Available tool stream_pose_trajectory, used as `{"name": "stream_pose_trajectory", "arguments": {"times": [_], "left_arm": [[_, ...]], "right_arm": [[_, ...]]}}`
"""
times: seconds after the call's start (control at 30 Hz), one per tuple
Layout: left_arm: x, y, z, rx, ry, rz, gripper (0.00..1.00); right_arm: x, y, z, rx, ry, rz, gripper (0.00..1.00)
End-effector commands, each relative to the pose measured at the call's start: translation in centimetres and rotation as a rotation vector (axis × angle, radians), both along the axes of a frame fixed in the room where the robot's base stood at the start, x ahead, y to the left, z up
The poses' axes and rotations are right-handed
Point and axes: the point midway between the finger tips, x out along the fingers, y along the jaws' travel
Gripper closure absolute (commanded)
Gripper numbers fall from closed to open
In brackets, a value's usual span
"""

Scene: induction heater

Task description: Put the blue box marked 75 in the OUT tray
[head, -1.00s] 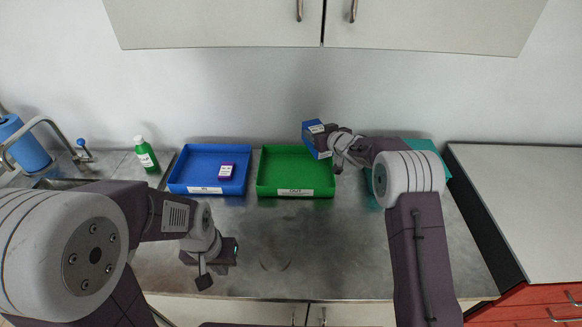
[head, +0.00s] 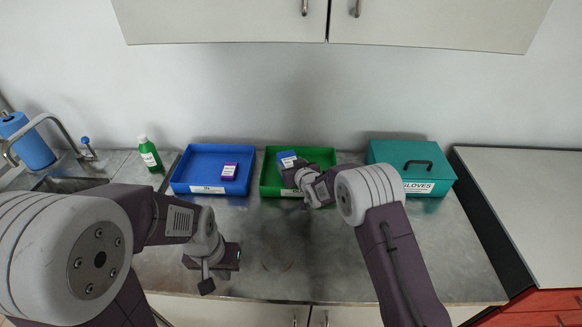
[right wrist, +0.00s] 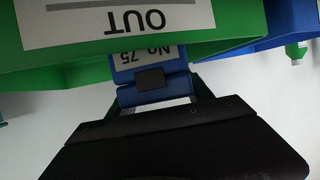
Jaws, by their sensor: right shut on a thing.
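The blue box marked No 75 (right wrist: 140,62) is in my right gripper (right wrist: 150,85), which is shut on it. In the head view the box (head: 287,158) is over the green OUT tray (head: 325,184), toward its left part. Its lower part is hidden, so I cannot tell whether it touches the tray floor. The right gripper (head: 292,170) also shows there, reaching over the tray from the front right. The OUT label (right wrist: 120,20) appears upside down in the right wrist view. My left gripper (head: 222,258) hangs over the front left counter; its fingers are too unclear to read.
A blue tray (head: 185,168) holding a purple box (head: 230,171) stands left of the OUT tray. A teal gloves box (head: 400,155) stands to the right. A green bottle (head: 149,154) and sink are at left. The middle counter (head: 300,245) is clear.

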Motion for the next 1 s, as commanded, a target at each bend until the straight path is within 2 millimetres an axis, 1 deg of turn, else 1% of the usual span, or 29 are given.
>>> {"name": "stream_pose_trajectory", "arguments": {"times": [0.1, 0.33, 0.47, 0.5, 0.57, 0.6, 0.87, 0.93, 0.97, 1.0], "left_arm": [[0.0, 0.0, 0.3, 0.000, 0.000, 0.000, 1.00], [0.0, 0.0, 0.2, 0.000, 0.000, 0.000, 1.00], [0.0, 0.0, -0.3, 0.000, 0.000, 0.000, 1.00], [0.0, 0.0, -0.3, 0.000, 0.000, 0.000, 1.00], [0.0, 0.0, -0.1, 0.000, 0.000, 0.000, 1.00], [0.0, 0.0, -0.1, 0.000, 0.000, 0.000, 1.00], [0.0, 0.0, -0.1, 0.000, 0.000, 0.000, 1.00], [0.0, 0.0, 0.4, 0.000, 0.000, 0.000, 1.00], [0.0, 0.0, 0.5, 0.000, 0.000, 0.000, 1.00], [0.0, 0.0, 0.2, 0.000, 0.000, 0.000, 1.00]], "right_arm": [[0.1, 0.0, -1.0, 0.003, -0.005, 0.000, 1.00], [0.1, 0.0, -1.1, 0.003, -0.007, 0.000, 1.00], [0.1, 0.0, -1.6, 0.003, -0.007, 0.000, 1.00], [0.1, 0.0, -1.7, 0.002, -0.004, 0.000, 0.38], [0.1, 0.0, -1.6, 0.002, -0.004, 0.000, 0.22], [0.1, 0.0, -1.6, 0.002, -0.004, 0.000, 0.19], [0.1, 0.0, -1.6, 0.002, -0.004, 0.000, 0.19], [0.1, 0.0, -1.1, 0.002, -0.004, 0.000, 0.19], [0.0, 0.0, -0.9, 0.002, -0.004, 0.000, 0.19], [-0.4, -0.2, -1.1, 0.001, -0.002, 0.000, 0.19]]}}
